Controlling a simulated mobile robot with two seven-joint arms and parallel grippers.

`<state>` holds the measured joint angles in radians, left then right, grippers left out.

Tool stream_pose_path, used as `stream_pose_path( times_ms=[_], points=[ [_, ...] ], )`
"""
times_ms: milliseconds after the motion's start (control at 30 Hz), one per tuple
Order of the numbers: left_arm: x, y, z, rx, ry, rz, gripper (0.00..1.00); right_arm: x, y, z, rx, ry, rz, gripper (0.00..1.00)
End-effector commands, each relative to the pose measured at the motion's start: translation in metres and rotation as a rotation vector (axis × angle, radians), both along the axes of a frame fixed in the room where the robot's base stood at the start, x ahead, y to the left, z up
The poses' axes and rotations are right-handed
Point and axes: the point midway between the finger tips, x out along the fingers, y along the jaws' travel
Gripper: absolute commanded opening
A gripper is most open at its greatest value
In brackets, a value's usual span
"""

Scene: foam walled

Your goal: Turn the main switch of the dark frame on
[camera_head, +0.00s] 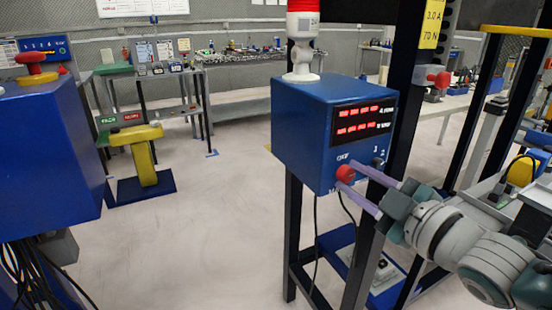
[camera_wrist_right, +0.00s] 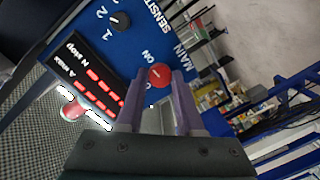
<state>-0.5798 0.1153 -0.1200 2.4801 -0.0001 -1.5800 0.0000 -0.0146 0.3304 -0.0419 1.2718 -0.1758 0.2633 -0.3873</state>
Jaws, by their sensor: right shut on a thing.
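The dark frame (camera_head: 407,95) carries a blue control box (camera_head: 300,130) with lit red displays. The main switch (camera_head: 345,173) is a red round knob low on its front face. In the right wrist view the knob (camera_wrist_right: 160,73) has a pale line across it, with "ON" and "MAIN" printed beside it. I cannot tell for sure which mark the line points at. My right gripper (camera_head: 352,172) reaches in from the right, its two purple fingers on either side of the knob, shut on it. In the wrist view the gripper (camera_wrist_right: 160,75) partly hides the lettering. My left gripper is not in view.
A small black selector knob (camera_wrist_right: 120,21) marked 1 and 2 sits beside the displays. A red and white beacon (camera_head: 302,35) stands on the box. Another blue box (camera_head: 45,150) is at left, a yellow stand (camera_head: 145,160) behind it. Floor between is clear.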

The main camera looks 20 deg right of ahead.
Motion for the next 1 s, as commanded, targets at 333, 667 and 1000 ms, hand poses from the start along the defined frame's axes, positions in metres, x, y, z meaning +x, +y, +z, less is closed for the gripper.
stream_pose_path(
  times_ms=[333, 667, 1000],
  points=[
    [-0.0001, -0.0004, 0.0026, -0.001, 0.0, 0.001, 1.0, 0.0001, -0.0003, 0.0002, 0.102, 0.008, 0.0, 0.0],
    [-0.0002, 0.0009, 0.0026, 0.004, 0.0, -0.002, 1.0, 0.0002, -0.0002, 0.0001, 0.114, 0.008, 0.0, 0.0],
    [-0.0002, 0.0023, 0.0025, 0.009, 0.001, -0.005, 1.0, 0.0001, -0.0001, 0.0, 0.113, 0.008, 0.0, 0.59]
  ],
)
